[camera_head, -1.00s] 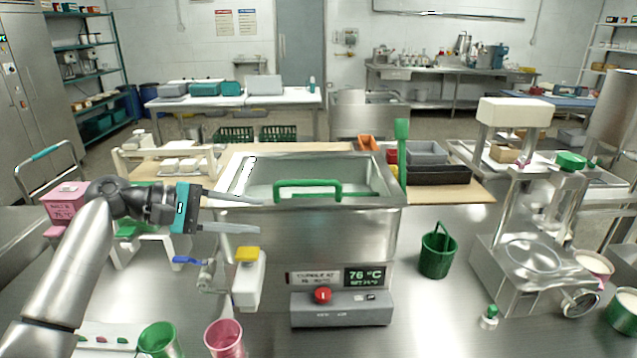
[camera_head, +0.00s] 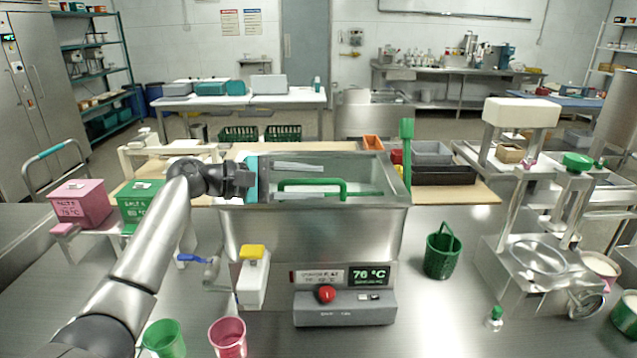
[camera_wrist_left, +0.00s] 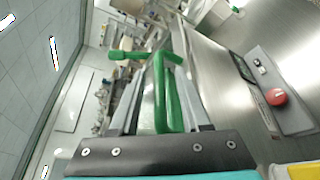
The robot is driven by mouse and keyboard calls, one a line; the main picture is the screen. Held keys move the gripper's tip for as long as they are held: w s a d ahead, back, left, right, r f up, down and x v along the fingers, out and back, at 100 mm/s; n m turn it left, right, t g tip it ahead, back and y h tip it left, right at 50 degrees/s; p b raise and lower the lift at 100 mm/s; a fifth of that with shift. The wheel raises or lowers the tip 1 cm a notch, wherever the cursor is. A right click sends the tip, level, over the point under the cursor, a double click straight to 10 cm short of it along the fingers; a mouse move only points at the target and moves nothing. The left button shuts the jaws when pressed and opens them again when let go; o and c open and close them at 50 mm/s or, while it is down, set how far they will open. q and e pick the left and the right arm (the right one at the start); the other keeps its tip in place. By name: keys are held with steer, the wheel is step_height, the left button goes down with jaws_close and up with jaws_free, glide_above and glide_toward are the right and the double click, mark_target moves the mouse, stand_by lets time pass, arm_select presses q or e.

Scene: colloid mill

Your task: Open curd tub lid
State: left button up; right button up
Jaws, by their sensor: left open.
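The steel curd tub (camera_head: 315,235) stands in the middle of the bench. A green bar handle (camera_head: 312,184) spans its top, over a pale surface; I cannot tell the lid's edges clearly. My left gripper (camera_head: 318,180) reaches in from the left, over the tub's top left side. Its fingers are open, on either side of the handle. In the left wrist view the green handle (camera_wrist_left: 168,95) shows between the two grey fingers (camera_wrist_left: 158,75); contact cannot be told. My right gripper is not in view.
A green upright handle (camera_head: 407,150) rises at the tub's back right corner. A control box with a red knob (camera_head: 326,294) sits in front. A yellow-capped bottle (camera_head: 253,275) is at front left, a green basket (camera_head: 441,252) at right. Pink (camera_head: 82,203) and green (camera_head: 138,200) boxes stand left.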

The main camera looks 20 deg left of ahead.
arm_select(q)
steer(key=shift+x, duration=1)
jaws_close()
stand_by(0.8)
